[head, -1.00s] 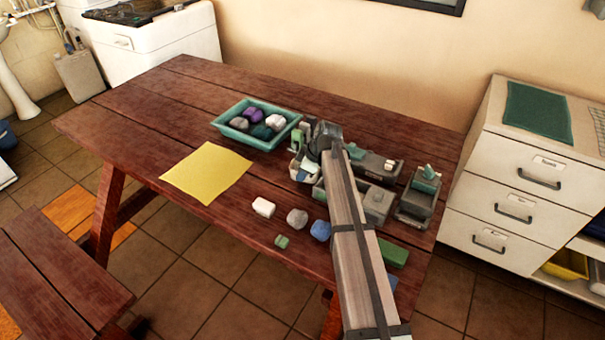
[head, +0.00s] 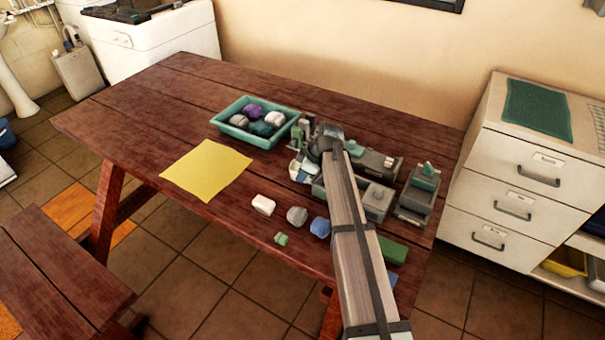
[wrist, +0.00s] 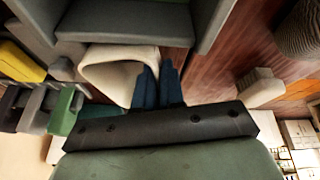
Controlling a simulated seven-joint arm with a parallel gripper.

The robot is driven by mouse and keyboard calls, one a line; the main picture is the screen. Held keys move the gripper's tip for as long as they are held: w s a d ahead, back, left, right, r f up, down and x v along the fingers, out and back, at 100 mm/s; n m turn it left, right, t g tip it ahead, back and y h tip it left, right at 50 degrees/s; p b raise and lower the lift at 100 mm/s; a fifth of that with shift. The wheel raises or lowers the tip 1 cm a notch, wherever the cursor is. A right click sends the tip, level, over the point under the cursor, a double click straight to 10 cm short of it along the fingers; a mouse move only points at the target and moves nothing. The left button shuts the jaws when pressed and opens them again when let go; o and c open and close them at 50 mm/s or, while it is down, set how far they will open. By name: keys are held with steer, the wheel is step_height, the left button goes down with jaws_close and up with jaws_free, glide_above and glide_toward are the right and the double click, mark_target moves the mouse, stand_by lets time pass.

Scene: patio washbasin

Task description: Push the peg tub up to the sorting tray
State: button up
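The sorting tray appears to be the teal tray (head: 283,133) at the middle back of the table, with several stone-like lumps in it. A small group of pale and green upright pieces (head: 298,132), possibly the peg tub, stands close to the tray's right end. I cannot tell if they touch. My gripper (head: 301,172) is low over the table, right of the tray.
A yellow sheet (head: 207,170) lies left of my gripper. A white block (head: 263,205), a grey lump (head: 297,215), a blue lump (head: 320,227) and green pieces lie in front. Grey containers (head: 376,200) crowd the right. The table's left end is clear.

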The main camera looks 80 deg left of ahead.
steer(key=o, duration=0.5)
steer(key=shift+r, duration=0.1)
steer(key=v, duration=1.3)
steer(key=shift+r, duration=0.3)
steer(key=shift+w, duration=0.15)
